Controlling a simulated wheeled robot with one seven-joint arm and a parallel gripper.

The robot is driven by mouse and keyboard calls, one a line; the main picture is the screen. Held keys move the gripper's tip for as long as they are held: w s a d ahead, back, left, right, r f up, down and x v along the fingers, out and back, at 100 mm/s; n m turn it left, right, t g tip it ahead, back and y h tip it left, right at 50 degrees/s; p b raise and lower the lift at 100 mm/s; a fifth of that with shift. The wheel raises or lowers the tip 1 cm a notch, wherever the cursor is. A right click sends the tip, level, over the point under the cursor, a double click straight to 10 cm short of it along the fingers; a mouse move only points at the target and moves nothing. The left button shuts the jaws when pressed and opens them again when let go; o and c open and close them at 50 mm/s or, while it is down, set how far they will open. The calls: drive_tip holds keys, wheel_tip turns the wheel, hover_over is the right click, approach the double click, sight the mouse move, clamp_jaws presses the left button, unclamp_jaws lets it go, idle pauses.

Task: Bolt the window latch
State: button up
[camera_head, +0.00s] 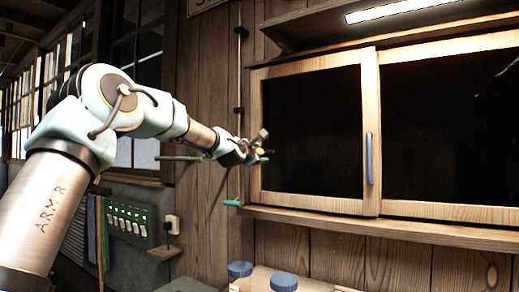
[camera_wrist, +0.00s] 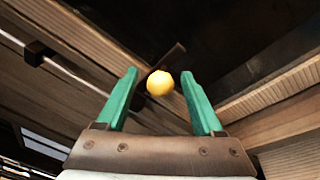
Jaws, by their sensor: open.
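The wooden-framed window (camera_head: 312,70) has two dark panes and fills the right of the head view. A small yellow knob (camera_wrist: 160,83) lies between the two green fingers of my gripper (camera_wrist: 160,95) in the wrist view, with visible space on both sides. A dark flat metal piece (camera_wrist: 176,55) shows behind the knob, by the wooden frame; it looks like part of the latch. In the head view my gripper (camera_head: 262,156) is at the window's left frame edge, open, with the knob partly hidden there. I cannot tell whether the latch is bolted.
A thin vertical rod (camera_head: 240,70) with black clips runs up the plank wall left of the window. A blue handle (camera_head: 369,158) is on the middle frame. A wooden sill (camera_head: 400,232) juts out below. Blue-lidded jars (camera_head: 284,281) stand at the bottom. A switch panel (camera_head: 128,222) is left.

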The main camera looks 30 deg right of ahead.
drive_tip(key=shift+w+d, duration=0.1)
drive_tip(key=shift+c, duration=0.4)
clamp_jaws()
idle(1.0)
